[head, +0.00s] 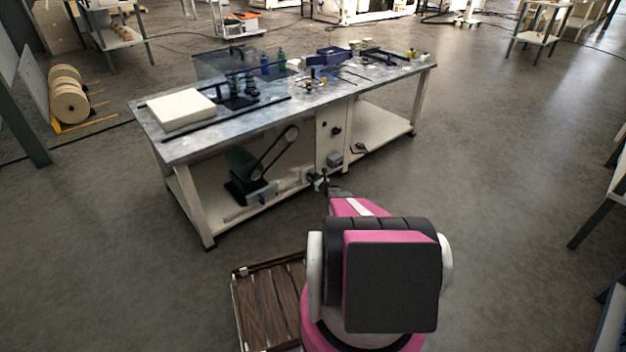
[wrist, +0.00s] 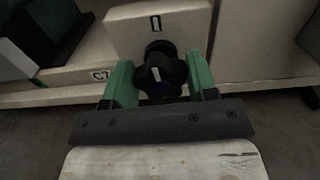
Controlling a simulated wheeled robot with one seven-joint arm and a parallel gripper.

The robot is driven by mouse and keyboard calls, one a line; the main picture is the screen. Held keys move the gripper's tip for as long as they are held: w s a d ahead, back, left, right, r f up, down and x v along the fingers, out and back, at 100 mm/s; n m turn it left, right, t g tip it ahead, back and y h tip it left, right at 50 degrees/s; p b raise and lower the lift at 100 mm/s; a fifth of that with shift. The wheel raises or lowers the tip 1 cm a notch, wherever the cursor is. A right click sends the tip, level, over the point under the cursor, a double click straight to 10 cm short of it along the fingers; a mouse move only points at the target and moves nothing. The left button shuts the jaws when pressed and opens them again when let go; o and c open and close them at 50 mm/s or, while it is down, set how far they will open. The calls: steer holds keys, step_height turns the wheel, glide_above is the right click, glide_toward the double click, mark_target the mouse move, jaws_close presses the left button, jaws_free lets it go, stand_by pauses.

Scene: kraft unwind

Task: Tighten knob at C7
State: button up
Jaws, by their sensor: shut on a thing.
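In the wrist view a black lobed knob (wrist: 163,84) with a pale index line sits on a cream box front. A label reading C7 (wrist: 100,75) is on the beam to its left. A dark upright mark (wrist: 155,22) is on the box above the knob. The knob's line looks roughly upright, tilted slightly. My gripper (wrist: 161,68) has its green fingers on both sides of the knob and is shut on it. In the head view my gripper (head: 325,184) is low at the front of the workbench, and the knob cannot be made out there.
The long workbench (head: 285,112) carries a cream block (head: 181,109), bottles and small tools. A belt drive (head: 262,170) sits on its lower shelf. A wooden pallet (head: 272,303) lies on the floor beside my arm. Floor to the right is open.

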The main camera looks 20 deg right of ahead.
steer(key=shift+s+d+m, duration=0.1)
steer(key=shift+m, duration=0.2)
stand_by(0.4)
steer(key=o, duration=0.9)
steer(key=v, duration=1)
steer(key=shift+s+d, duration=0.15)
steer(key=shift+s, duration=0.2)
